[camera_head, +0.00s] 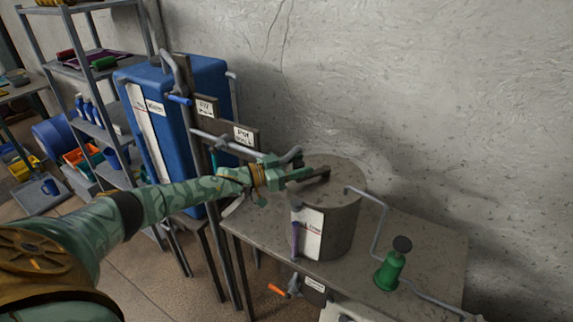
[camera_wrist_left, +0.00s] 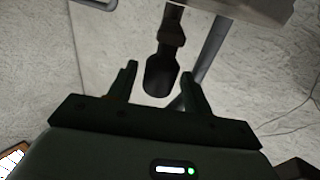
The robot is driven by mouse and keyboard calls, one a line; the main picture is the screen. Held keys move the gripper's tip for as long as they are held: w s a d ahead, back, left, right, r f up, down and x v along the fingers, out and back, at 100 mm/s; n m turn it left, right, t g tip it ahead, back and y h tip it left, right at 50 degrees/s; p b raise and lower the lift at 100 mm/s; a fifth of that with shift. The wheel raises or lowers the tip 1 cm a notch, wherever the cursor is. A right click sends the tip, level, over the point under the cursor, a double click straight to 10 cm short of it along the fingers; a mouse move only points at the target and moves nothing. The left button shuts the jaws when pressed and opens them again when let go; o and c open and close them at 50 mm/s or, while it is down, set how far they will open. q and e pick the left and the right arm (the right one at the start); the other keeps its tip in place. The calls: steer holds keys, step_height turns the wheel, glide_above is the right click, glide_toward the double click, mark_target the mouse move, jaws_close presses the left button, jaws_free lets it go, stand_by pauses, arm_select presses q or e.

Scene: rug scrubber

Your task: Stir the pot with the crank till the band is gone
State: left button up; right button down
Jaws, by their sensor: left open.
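The grey cylindrical pot (camera_head: 340,225) stands on a table, with a white label (camera_head: 311,230) and an upright purple strip (camera_head: 295,240) on its front. A dark crank (camera_head: 318,174) lies across the top of the pot. My left gripper (camera_head: 300,174) is open at the crank's left end, level with the pot's top. In the left wrist view a dark rounded handle (camera_wrist_left: 161,76) appears between the two fingertips of the gripper (camera_wrist_left: 160,82), with gaps on both sides. I cannot tell how deep it sits between them. My right gripper does not show.
A bent grey pipe (camera_head: 381,215) runs from the pot's right side past a green piece with a black knob (camera_head: 391,272). A blue tank (camera_head: 210,85) with pipes and signs stands behind my left arm.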

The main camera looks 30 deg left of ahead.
arm_select(q)
steer(key=b+v, duration=0.1)
steer(key=v, duration=1.5)
steer(key=shift+b, duration=0.3)
steer(key=shift+a+f, duration=0.1)
